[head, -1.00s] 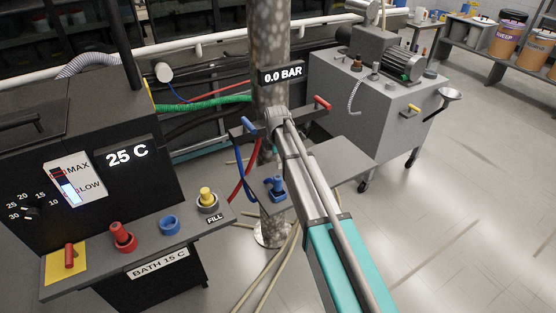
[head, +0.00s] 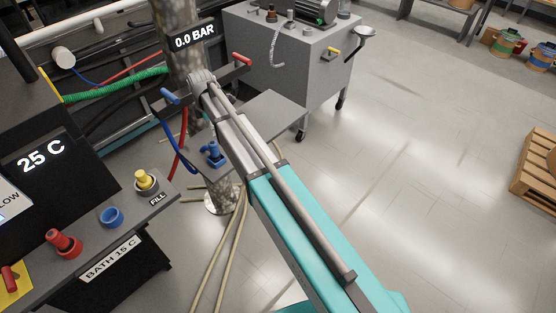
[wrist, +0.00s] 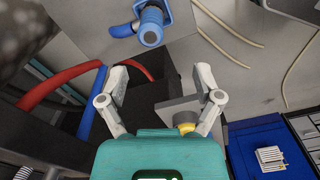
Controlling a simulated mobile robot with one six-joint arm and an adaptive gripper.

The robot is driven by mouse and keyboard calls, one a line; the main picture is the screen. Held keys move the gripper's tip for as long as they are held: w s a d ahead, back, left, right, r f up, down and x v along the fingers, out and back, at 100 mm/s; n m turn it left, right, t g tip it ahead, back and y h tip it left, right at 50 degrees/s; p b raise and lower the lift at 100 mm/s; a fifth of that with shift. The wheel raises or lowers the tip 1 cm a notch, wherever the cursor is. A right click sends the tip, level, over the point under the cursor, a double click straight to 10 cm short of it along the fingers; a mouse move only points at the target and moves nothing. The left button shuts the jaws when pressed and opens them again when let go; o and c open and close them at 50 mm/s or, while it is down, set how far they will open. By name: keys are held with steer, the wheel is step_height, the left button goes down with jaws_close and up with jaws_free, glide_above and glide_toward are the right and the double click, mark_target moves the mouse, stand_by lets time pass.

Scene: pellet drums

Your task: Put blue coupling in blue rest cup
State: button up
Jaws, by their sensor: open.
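The blue coupling (head: 212,152) stands on a small grey shelf at the column in the head view. It also shows at the top of the wrist view (wrist: 150,27), ahead of my gripper and apart from it. The blue rest cup (head: 112,216) is an empty-looking ring on the bath ledge, between a red coupling and a yellow one. My gripper (wrist: 160,85) is open in the wrist view, with nothing between its fingers. A grey part with a yellow piece shows by the right finger. My fingertips cannot be made out in the head view.
The red coupling (head: 63,243) sits left of the blue cup and the yellow coupling (head: 146,181) by the FILL label. Red and blue hoses run near the column (head: 185,60). A grey wheeled cabinet (head: 290,65) stands behind. The floor at right is clear up to a pallet.

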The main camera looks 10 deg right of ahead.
steer(key=s+d+m, duration=2)
steer(key=s+d, duration=0.2)
steer(key=s, duration=0.3)
steer(key=shift+d+m, duration=0.2)
steer(key=shift+m, duration=0.2)
